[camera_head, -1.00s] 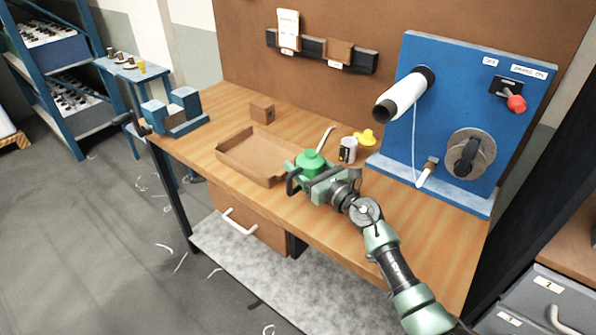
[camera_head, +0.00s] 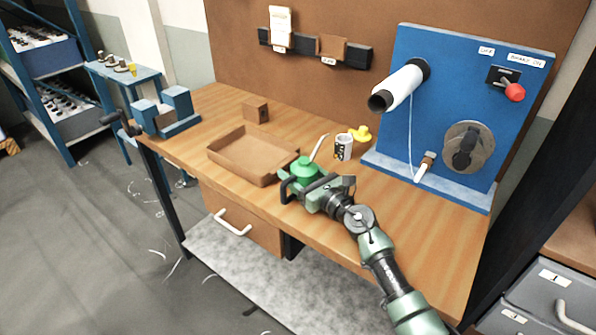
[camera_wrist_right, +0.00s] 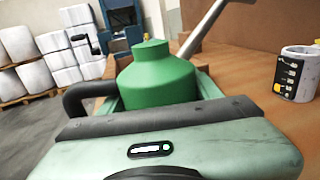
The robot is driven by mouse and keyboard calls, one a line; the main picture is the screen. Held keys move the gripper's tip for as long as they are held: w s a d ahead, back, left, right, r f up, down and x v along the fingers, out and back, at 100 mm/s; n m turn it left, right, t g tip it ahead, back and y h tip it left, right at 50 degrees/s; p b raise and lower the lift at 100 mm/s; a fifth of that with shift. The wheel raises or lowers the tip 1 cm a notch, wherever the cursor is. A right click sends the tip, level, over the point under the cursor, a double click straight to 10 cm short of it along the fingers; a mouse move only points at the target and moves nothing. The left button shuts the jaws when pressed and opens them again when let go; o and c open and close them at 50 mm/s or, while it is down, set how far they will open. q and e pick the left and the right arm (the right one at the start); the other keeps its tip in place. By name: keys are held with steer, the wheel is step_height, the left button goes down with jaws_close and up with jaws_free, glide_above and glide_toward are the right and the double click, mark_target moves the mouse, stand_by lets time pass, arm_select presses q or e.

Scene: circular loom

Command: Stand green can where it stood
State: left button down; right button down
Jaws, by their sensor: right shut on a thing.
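The green can (camera_head: 305,170) has a rounded shoulder and a short neck. It is upright between the jaws of my right gripper (camera_head: 302,186), which is shut on it. The can is over the front part of the workbench (camera_head: 420,226), just right of the cardboard tray. Its base is hidden by the gripper, so I cannot tell whether it touches the bench top. My left gripper is not in view.
The shallow brown tray (camera_head: 243,168) lies left of the can. Behind it are a patterned mug (camera_head: 343,148), a yellow duck-like object (camera_head: 361,133) and a pale stick (camera_head: 319,147). A blue panel (camera_head: 451,84) stands at the back right. Bench space right of my arm is clear.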

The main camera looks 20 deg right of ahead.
steer(key=shift+f, duration=0.25)
steer(key=shift+f+b, duration=0.1)
steer(key=shift+b, duration=0.2)
steer(key=shift+c, duration=1.2)
jaws_free()
steer(key=shift+f, duration=0.1)
steer(key=shift+s, duration=0.1)
steer(key=v, duration=0.7)
steer(key=shift+s+d, duration=0.1)
steer(key=shift+s, duration=0.2)
